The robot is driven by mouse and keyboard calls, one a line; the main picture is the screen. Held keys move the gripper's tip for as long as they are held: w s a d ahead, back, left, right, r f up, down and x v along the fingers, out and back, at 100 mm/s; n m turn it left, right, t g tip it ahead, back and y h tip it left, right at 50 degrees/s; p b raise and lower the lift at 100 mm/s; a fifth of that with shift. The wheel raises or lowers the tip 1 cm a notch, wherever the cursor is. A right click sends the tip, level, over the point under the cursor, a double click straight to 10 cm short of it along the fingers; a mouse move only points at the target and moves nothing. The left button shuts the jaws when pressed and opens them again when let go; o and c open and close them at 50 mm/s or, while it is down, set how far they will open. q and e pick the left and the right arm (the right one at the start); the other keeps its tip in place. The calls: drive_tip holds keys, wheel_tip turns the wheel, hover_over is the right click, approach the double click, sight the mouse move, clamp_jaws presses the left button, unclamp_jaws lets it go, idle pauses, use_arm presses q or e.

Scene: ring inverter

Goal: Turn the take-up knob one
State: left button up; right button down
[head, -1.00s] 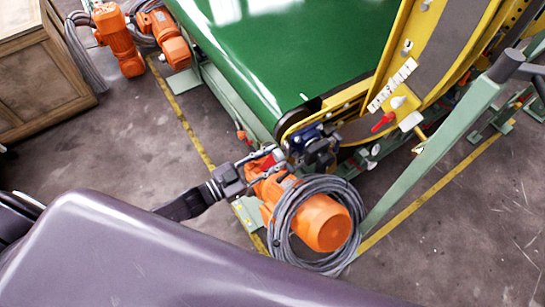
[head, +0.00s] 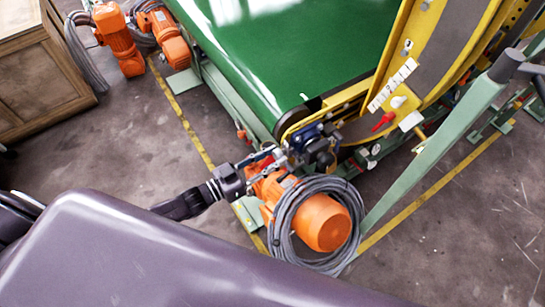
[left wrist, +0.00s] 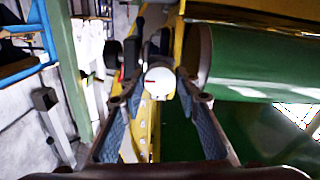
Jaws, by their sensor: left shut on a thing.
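My left gripper (head: 283,157) reaches in from the left to the conveyor's near corner, just above the orange motor (head: 322,222). In the left wrist view its two fingers (left wrist: 160,88) stand on either side of a round white knob (left wrist: 160,78) with a small red mark, and are shut on it. In the head view the fingers and the blue and dark fittings (head: 318,140) at the corner overlap, so the grip itself is hard to make out. My right gripper is not in view.
The green belt (head: 290,50) lies behind the corner, with the yellow curved frame (head: 440,50) at right. Grey cable (head: 283,215) is coiled around the motor. A green post (head: 430,150) rises at right.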

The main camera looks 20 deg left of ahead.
use_arm(q)
drive_tip(key=shift+f, duration=0.1)
drive_tip(key=o, duration=1.2)
drive_tip(key=shift+c, duration=0.2)
drive_tip(key=v, duration=1.2)
drive_tip(key=shift+a, duration=0.1)
